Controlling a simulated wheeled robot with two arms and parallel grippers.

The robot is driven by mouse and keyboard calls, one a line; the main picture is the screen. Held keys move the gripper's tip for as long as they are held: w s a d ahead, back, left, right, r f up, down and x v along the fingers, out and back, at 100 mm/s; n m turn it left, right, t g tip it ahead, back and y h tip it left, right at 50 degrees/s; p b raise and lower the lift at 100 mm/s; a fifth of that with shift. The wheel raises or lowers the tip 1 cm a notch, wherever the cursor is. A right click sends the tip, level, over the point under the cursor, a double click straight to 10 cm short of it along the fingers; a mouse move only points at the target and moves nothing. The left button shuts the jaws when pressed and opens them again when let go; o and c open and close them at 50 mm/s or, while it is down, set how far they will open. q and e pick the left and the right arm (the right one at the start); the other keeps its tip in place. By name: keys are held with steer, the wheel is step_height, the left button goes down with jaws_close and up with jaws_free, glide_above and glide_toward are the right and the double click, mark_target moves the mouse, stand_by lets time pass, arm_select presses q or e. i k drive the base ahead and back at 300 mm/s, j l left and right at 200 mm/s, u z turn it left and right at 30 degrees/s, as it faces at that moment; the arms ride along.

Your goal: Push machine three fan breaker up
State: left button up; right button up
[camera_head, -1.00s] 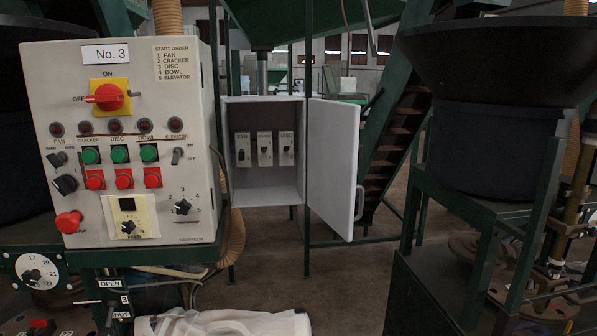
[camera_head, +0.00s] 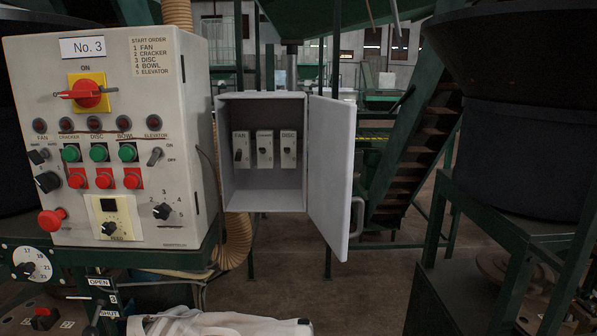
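The fan breaker (camera_head: 241,150) is the leftmost of 3 breakers in an open grey breaker box (camera_head: 262,201). Its label reads FAN and it has a small dark switch, low on its face; the exact switch position is too small to tell. The cracker breaker (camera_head: 265,150) and the disc breaker (camera_head: 288,150) stand to its right. The box door (camera_head: 330,175) hangs open to the right. The No. 3 control panel (camera_head: 185,200) stands left of the box. Neither of my grippers is in view.
A green stair frame (camera_head: 425,130) and a large black bowl machine (camera_head: 520,120) stand at the right. A white bag (camera_head: 220,322) lies at the bottom, below the panel. Bare floor (camera_head: 345,290) shows below and in front of the breaker box.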

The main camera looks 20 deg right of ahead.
mark_target(239, 154)
steer(key=l+u, duration=0.2)
steer(key=l, duration=0.7)
steer(key=k+l+u, duration=0.2)
steer(key=l, duration=0.7)
steer(key=i, duration=0.2)
